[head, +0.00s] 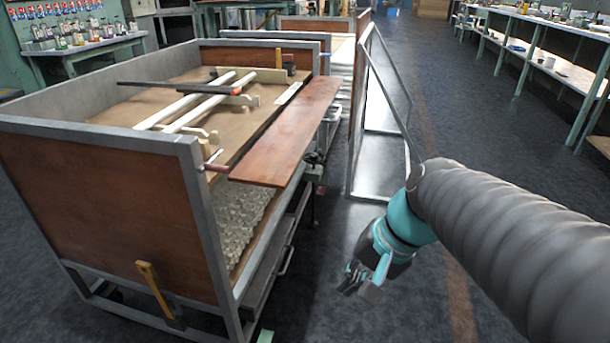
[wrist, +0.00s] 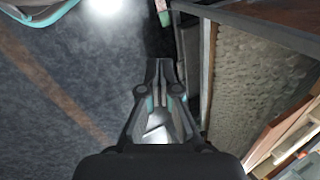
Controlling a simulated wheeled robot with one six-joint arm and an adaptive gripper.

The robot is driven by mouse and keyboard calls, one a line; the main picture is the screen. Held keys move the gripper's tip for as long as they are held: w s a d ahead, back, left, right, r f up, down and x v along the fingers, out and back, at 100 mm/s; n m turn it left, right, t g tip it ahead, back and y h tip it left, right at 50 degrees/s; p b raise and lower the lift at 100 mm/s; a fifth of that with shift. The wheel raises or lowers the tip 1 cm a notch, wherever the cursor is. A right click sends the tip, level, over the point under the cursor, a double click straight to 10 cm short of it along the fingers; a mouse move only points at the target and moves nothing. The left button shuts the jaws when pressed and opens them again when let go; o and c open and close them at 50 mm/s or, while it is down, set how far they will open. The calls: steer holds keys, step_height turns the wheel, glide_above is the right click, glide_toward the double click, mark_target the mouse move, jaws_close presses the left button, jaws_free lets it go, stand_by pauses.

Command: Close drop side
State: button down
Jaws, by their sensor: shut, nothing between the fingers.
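The large crate (head: 110,205) has brown panels in a grey metal frame and stands on the left in the head view. Its right side is open above a low edge, showing a pale, lumpy lining (head: 242,230) inside. A dark panel with a handle (head: 284,258) sits low along that side; I cannot tell whether it is the drop side or a drawer. My gripper (head: 366,284) is shut and empty, apart from the crate, over the floor to its right. In the wrist view, my gripper (wrist: 159,70) points along the open side, with the lining (wrist: 255,85) to the right.
A reddish-brown board (head: 290,130) lies across the crate's right top edge and overhangs it. White tubes (head: 196,105) rest on wooden supports on the top. A tall metal frame (head: 355,150) stands out into the aisle behind. A bench (head: 545,55) lines the right; floor between is free.

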steer(key=w+a+f+m+g+y+b, duration=0.1)
steer(key=w+a+m+y+b, duration=0.1)
steer(key=w+m+y, duration=0.4)
steer(key=w+a+f+m+y+b, duration=0.1)
steer(key=w+a+m+y+b, duration=0.2)
steer(key=w, duration=0.6)
steer(key=w+d+f+m+t+y+b, duration=0.25)
steer(key=w+d+m+t+y, duration=0.4)
steer(key=w+d, duration=0.45)
steer(key=w+a+r+b, duration=0.1)
steer(key=w+a+r, duration=0.3)
steer(key=a+r, duration=0.3)
steer(key=shift+w+a+m+g+b, duration=0.15)
steer(key=shift+a+m+g+b, duration=0.25)
steer(key=shift+a, duration=1.35)
steer(key=shift+a+r, duration=0.1)
